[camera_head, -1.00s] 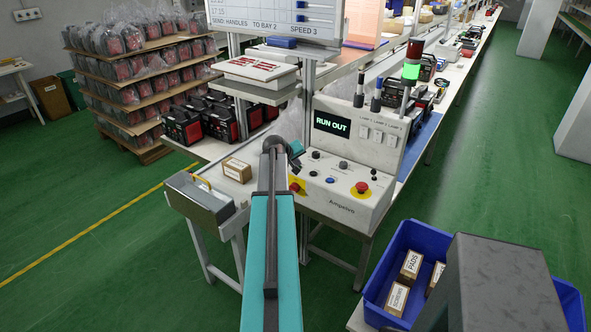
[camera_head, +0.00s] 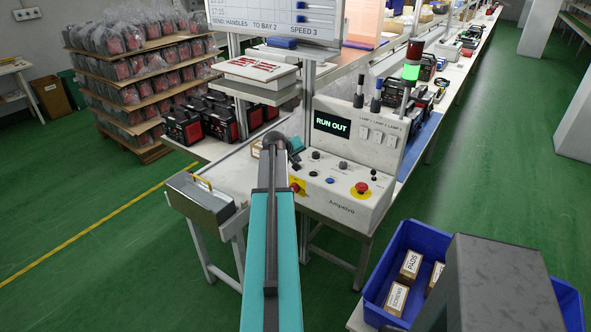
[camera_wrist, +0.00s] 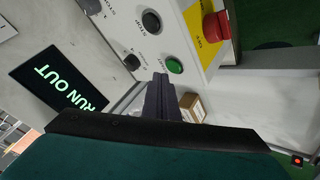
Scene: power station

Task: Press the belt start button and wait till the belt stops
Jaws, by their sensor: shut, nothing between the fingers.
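The control panel (camera_head: 345,208) stands on the bench with a screen (camera_head: 332,125) reading RUN OUT. In the wrist view a green button (camera_wrist: 174,66) sits beside a black button (camera_wrist: 152,21) labelled STOP. I cannot read the green button's label. My gripper (camera_wrist: 160,77) is shut and empty, its tips close to the green button; I cannot tell whether they touch the panel. In the head view my arm hides the green button. The belt surface (camera_head: 229,165) left of the panel carries a small carton (camera_head: 256,149), partly hidden by my arm; it also shows in the wrist view (camera_wrist: 191,106).
A red emergency knob (camera_wrist: 214,27) on a yellow plate is near the green button. Another red knob (camera_head: 362,188) is at the panel's right. The stack light (camera_head: 411,71) glows green. A grey metal box (camera_head: 200,202) ends the belt. A blue bin (camera_head: 413,237) is right.

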